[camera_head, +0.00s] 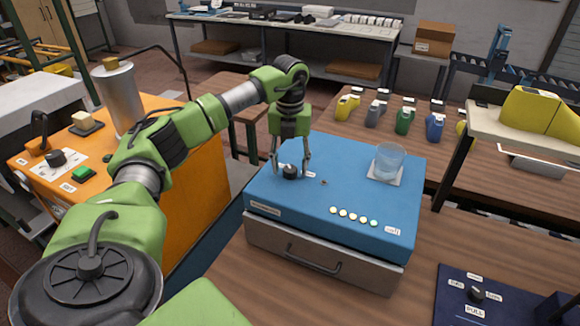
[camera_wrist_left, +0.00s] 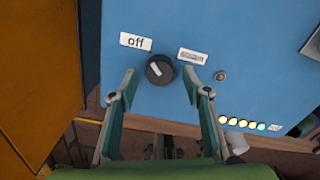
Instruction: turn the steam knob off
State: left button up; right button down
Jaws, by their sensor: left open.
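A black round knob (camera_head: 290,172) stands on top of a blue box (camera_head: 345,166). It also shows in the left wrist view (camera_wrist_left: 159,69), with a white pointer line slanting toward its upper left. A white label reading "off" (camera_wrist_left: 135,41) lies to its upper left, and a second label (camera_wrist_left: 192,56), too small to read, to its right. My left gripper (camera_head: 291,167) points down over the knob. Its fingers (camera_wrist_left: 160,82) are open, one on each side of the knob, with gaps visible in the wrist view. My right gripper is not in view.
A clear cup (camera_head: 389,160) stands on the blue box, with several coloured dots (camera_head: 354,217) near its front edge. An orange cabinet (camera_head: 180,195) with a metal cylinder (camera_head: 120,98) stands left. A dark panel (camera_head: 450,305) with another knob lies at lower right.

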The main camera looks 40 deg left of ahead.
aim_at(290, 170)
pick_arm(q)
notch_tip(290, 170, up, 11)
dwell(0.3)
dwell(0.5)
